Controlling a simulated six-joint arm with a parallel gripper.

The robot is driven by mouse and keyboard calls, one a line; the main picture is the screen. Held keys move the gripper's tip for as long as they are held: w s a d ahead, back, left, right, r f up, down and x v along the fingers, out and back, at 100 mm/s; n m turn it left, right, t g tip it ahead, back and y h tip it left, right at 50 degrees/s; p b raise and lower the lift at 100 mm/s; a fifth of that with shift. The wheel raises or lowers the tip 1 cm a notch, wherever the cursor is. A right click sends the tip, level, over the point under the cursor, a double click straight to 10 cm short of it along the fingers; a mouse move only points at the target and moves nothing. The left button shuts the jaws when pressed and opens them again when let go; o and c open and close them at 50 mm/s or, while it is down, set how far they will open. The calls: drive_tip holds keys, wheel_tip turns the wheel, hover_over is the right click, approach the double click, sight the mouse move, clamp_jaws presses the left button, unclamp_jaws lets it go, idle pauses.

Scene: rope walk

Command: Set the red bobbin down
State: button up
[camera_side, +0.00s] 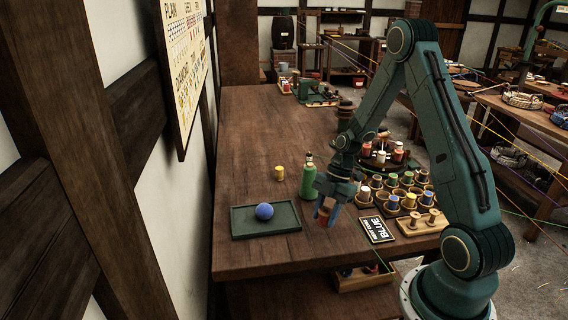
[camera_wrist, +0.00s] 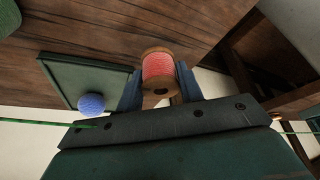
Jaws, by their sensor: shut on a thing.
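The red bobbin (camera_wrist: 157,69) has pale wooden ends and red thread. In the wrist view it sits between the two blue-grey fingers of my gripper (camera_wrist: 158,88), which is shut on it. In the side view my gripper (camera_side: 326,208) holds the red bobbin (camera_side: 323,216) over the front part of the wooden table (camera_side: 255,118). Whether the bobbin touches the table is hard to tell. The bobbin is to the right of the green tray (camera_side: 240,228) and left of the BLUE sign (camera_side: 377,229).
A blue ball (camera_side: 264,211) lies in the green tray. A rack of cups with coloured bobbins (camera_side: 393,202) is at the right. The table's left back is clear.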

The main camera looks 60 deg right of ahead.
sight(324, 232)
drive_tip(key=shift+f, duration=1.5)
drive_tip(key=shift+f, duration=0.15)
drive_tip(key=o, duration=1)
drive_tip(key=shift+r, duration=0.2)
drive_tip(key=v, duration=1.2)
drive_tip(key=shift+a, duration=0.1)
